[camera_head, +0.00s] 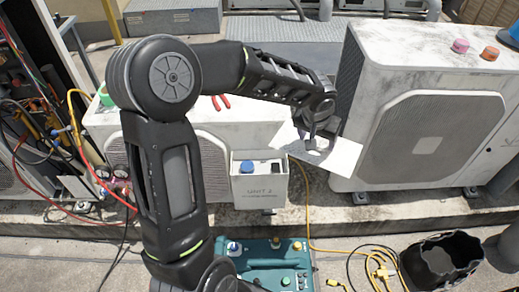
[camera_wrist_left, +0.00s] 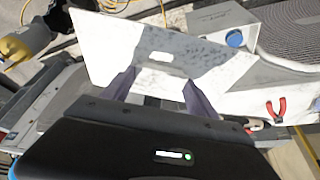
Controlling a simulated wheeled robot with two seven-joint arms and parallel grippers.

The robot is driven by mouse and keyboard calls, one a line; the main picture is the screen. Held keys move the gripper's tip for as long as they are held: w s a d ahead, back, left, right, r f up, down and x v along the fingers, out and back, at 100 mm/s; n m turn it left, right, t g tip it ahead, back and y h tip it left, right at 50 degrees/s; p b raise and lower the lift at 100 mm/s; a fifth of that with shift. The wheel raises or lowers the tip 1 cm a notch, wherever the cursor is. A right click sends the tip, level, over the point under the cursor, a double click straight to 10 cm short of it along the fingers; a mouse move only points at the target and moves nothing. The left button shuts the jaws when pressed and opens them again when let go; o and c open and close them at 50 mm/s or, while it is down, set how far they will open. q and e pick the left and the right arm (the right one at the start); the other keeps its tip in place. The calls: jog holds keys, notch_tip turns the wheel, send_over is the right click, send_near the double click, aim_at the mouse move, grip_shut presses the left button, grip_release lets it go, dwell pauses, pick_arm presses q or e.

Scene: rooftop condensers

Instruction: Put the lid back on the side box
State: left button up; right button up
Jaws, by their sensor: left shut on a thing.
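The side box (camera_head: 259,188) is a pale box marked as a unit, on the right end of the left condenser. Its top is open, and a blue round part and a dark part show inside. It also shows at the top of the left wrist view (camera_wrist_left: 214,18). The lid (camera_head: 343,158) is a thin white plate with grey patches, held tilted in the air to the right of the box, apart from it. My left gripper (camera_head: 322,132) is shut on the lid. In the left wrist view the lid (camera_wrist_left: 108,42) spreads beyond the fingertips (camera_wrist_left: 158,76). My right gripper is not in view.
The right condenser (camera_head: 430,125) stands close beside the lid, with pink and orange caps on top. Red pliers (camera_head: 221,102) lie on the left condenser. A teal case (camera_head: 270,265), yellow cable and a black bucket (camera_head: 440,262) are on the ground in front.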

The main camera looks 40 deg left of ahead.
pick_arm(q)
jog(key=a+f+n+y+b, duration=0.1)
jog(key=a+f+n+b, duration=0.2)
jog(key=a+f+b, duration=0.4)
jog(key=a+f+n+y+b, duration=0.1)
jog(key=a+f+n+b, duration=0.2)
jog(key=a+f+b, duration=0.4)
jog(key=a+f, duration=0.2)
jog(key=a, duration=0.5)
jog(key=shift+w+g, duration=0.3)
jog(key=shift+g, duration=0.1)
jog(key=shift+f, duration=0.2)
notch_tip(320, 180, down, 8)
jog(key=b, duration=0.6)
jog(key=shift+r, duration=0.25)
jog(key=shift+d+b, duration=0.1)
jog(key=shift+b, duration=0.4)
jog(key=shift+f+b, duration=0.5)
jog(key=shift+b, duration=0.05)
